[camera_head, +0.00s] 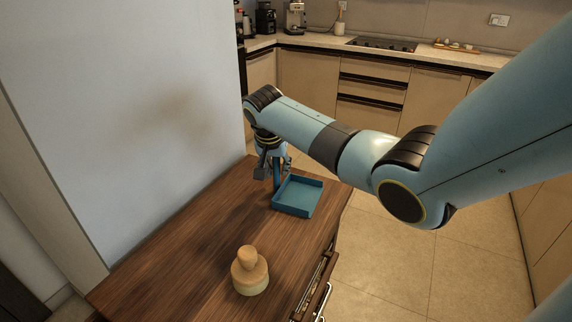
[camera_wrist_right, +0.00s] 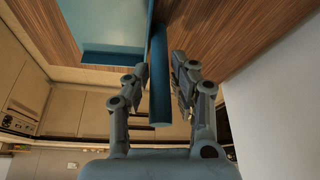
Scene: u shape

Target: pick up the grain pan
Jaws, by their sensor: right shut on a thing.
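The grain pan (camera_head: 297,197) is a blue, shallow, square pan with low walls. It is at the far end of the wooden table, near the table's right edge. Its blue handle (camera_wrist_right: 160,85) rises from the pan's left side and runs between my fingers in the wrist view, where part of the pan (camera_wrist_right: 112,52) also shows. My right gripper (camera_head: 272,172) points down at the pan's left side and is shut on the handle. I cannot tell whether the pan touches the table. My left gripper is not in view.
A wooden knob-topped object with a pale base (camera_head: 249,272) stands nearer on the table (camera_head: 190,250). A white wall (camera_head: 120,110) borders the table's left side. A drawer handle (camera_head: 322,300) sticks out on the right. Kitchen counters (camera_head: 380,60) stand beyond open floor.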

